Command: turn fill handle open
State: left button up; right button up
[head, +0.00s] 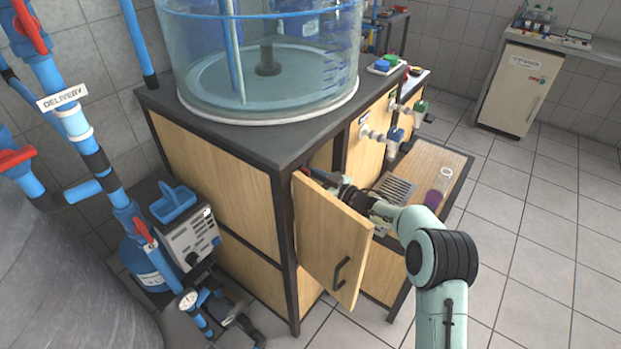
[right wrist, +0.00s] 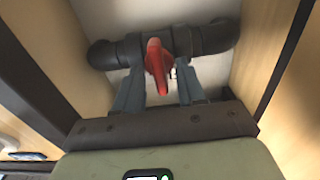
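The red fill handle (right wrist: 157,64) sits on a dark grey valve and pipe (right wrist: 210,38) inside the cabinet in the right wrist view. My right gripper (right wrist: 158,78) is open, with one finger on each side of the handle and small gaps showing. Whether either finger touches it I cannot tell. In the head view my right arm reaches past the open wooden cabinet door (head: 335,240) into the cabinet. The door hides part of my gripper there, and I cannot make out the handle clearly. My left gripper is not in view.
Wooden cabinet walls (right wrist: 282,35) flank the valve closely. A large clear tank (head: 265,75) stands on the cabinet top. Blue pipes (head: 60,90) and a grey pump unit (head: 190,240) are at left. The tiled floor at right is mostly clear.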

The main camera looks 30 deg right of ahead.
jog(key=shift+c, duration=0.3)
grip_shut()
